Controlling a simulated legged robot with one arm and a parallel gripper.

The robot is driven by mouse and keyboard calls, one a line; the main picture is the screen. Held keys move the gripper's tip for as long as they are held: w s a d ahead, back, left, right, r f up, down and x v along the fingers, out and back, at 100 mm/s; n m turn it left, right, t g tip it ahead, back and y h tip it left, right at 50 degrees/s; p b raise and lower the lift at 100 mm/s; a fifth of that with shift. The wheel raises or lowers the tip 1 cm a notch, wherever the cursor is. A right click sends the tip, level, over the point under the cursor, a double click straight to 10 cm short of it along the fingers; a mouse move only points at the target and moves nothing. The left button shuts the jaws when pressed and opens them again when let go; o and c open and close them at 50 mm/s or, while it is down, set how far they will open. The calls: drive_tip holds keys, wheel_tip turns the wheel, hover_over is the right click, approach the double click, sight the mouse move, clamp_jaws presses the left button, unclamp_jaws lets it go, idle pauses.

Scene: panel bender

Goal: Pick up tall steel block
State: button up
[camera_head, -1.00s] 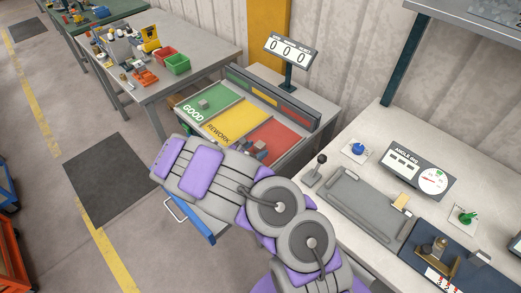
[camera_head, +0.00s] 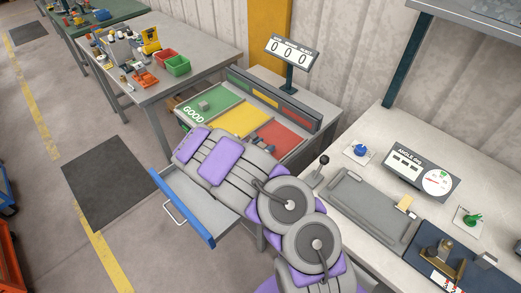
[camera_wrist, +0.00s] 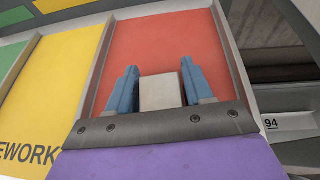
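A plain grey block (camera_wrist: 160,92), which looks like the tall steel block, stands at the red section (camera_wrist: 165,40) of the sorting tray in the wrist view. My gripper (camera_wrist: 160,78) has its two blue fingers on either side of it, one left and one right. The block nearly fills the gap; I cannot tell whether the fingers press on it. Its lower part is hidden behind my gripper's edge. In the head view my arm hides most of my gripper (camera_head: 262,142) and this block. Another small grey block (camera_head: 204,105) lies on the green GOOD section.
The yellow section (camera_head: 238,121) lies left of the red one. An open drawer (camera_head: 186,207) with a blue front juts out below. A counter display (camera_head: 290,52) stands behind the tray. The right bench (camera_head: 335,160) carries a lever, a grey plate and an angle gauge.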

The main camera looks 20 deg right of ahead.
clamp_jaws()
drive_tip(key=shift+r, duration=0.1)
idle(0.4)
